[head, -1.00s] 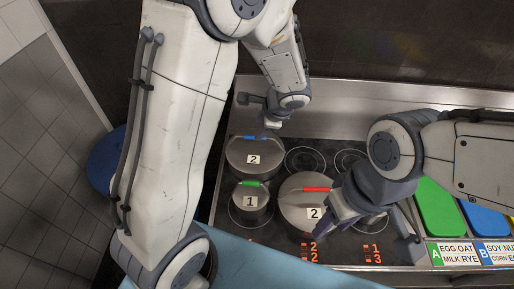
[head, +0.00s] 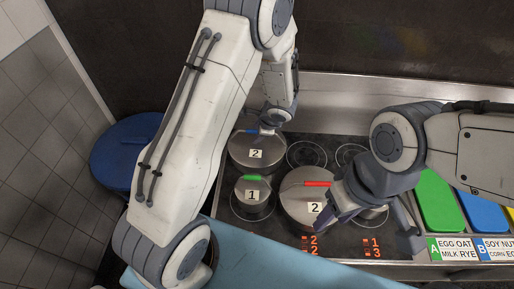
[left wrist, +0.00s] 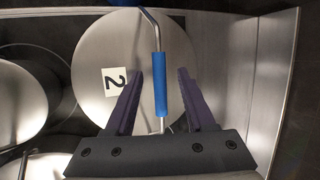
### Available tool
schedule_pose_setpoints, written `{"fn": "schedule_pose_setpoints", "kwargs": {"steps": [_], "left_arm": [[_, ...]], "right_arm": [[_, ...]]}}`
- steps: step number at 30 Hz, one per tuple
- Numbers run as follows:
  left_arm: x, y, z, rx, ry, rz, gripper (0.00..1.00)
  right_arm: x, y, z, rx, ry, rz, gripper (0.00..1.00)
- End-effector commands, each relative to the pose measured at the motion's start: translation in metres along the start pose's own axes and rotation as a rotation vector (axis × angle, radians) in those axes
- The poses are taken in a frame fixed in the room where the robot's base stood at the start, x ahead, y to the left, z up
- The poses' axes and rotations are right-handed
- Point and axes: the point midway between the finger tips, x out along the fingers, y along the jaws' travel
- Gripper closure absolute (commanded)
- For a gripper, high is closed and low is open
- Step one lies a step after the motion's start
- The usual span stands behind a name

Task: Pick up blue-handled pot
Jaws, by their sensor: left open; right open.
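The blue-handled pot (head: 256,152), with a steel lid labelled 2, stands at the back left of the stove. Its blue handle (left wrist: 160,84) lies between the two fingers of my left gripper (left wrist: 158,100) in the left wrist view, with a gap on each side. My left gripper (head: 266,130) is open over the pot in the head view, and its fingertips are partly hidden there. My right gripper (head: 338,205) is open beside the red-handled pot (head: 299,207), over its right side; I cannot tell whether it touches.
A green-handled pot (head: 253,193) labelled 1 stands in front of the blue-handled one. Empty burners (head: 306,154) lie to the right. Green (head: 438,203) and blue (head: 481,211) boards lie at the right. A round blue lid (head: 118,150) is left of the stove.

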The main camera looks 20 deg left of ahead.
Motion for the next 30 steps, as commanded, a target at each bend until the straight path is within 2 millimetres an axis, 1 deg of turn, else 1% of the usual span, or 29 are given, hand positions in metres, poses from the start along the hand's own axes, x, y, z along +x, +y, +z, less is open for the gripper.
{"fn": "schedule_pose_setpoints", "kwargs": {"steps": [2,5,6,7,30], "left_arm": [[-0.0002,0.0000,0.0000,0.000,0.000,0.000,0.45],[-0.0003,0.0000,0.0000,0.000,0.000,0.000,0.80],[-0.0004,0.0001,0.0000,0.000,0.000,0.000,0.95],[-0.0004,0.0001,0.0001,0.000,0.000,0.000,1.00],[-0.0006,0.0003,-0.0002,-0.002,0.001,0.001,1.00]], "right_arm": [[0.0001,0.0000,0.0000,0.000,0.000,0.000,0.50],[0.0001,0.0000,0.0000,0.000,0.000,0.000,0.50],[0.0001,0.0000,0.0000,0.000,0.000,0.000,0.50],[0.0001,0.0000,0.0000,0.000,0.000,0.000,0.50],[0.0001,0.0000,0.0000,0.000,0.000,0.000,0.50]]}}
